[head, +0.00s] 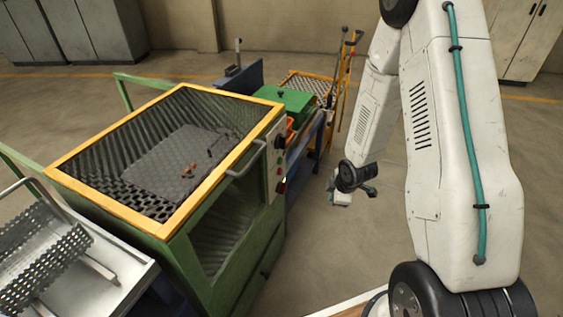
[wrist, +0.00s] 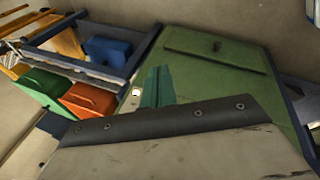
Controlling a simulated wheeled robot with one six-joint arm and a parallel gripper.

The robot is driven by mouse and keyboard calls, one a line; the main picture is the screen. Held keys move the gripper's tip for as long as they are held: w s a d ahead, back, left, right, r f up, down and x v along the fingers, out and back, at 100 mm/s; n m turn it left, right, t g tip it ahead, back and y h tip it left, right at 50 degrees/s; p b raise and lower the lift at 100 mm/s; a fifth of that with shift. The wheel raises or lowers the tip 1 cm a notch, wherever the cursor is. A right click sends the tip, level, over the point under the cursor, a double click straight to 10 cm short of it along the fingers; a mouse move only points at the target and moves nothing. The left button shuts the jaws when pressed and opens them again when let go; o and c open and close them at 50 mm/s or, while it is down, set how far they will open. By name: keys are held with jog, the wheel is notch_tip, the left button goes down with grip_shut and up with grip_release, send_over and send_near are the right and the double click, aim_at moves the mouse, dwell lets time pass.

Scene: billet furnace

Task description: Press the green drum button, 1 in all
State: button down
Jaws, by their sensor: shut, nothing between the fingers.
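A narrow light control panel (head: 277,163) with several small round controls is on the right side of the green machine with the yellow top frame (head: 262,112). A reddish control shows low on it; I cannot make out for sure which one is the green drum button. My gripper (head: 340,199) hangs over the floor to the right of the panel, apart from it. It is small in the head view and looks shut and empty. The wrist view does not clearly show the panel or its buttons.
A perforated metal trough (head: 40,255) is at left.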

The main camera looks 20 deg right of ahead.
aim_at(280, 161)
jog(key=w+a+r+n+t+y, duration=0.2)
jog(key=w+a+r+n+t, duration=0.1)
jog(key=w+n+t, duration=0.4)
jog(key=shift+w+r+n, duration=0.3)
jog(key=shift+w+n, duration=0.5)
jog(key=shift+w, duration=0.35)
jog(key=w+a, duration=0.6)
jog(key=shift+a, duration=0.25)
jog(key=shift+w, duration=0.1)
dwell(1.1)
jog(key=shift+w+a, duration=0.2)
jog(key=shift+a, duration=0.1)
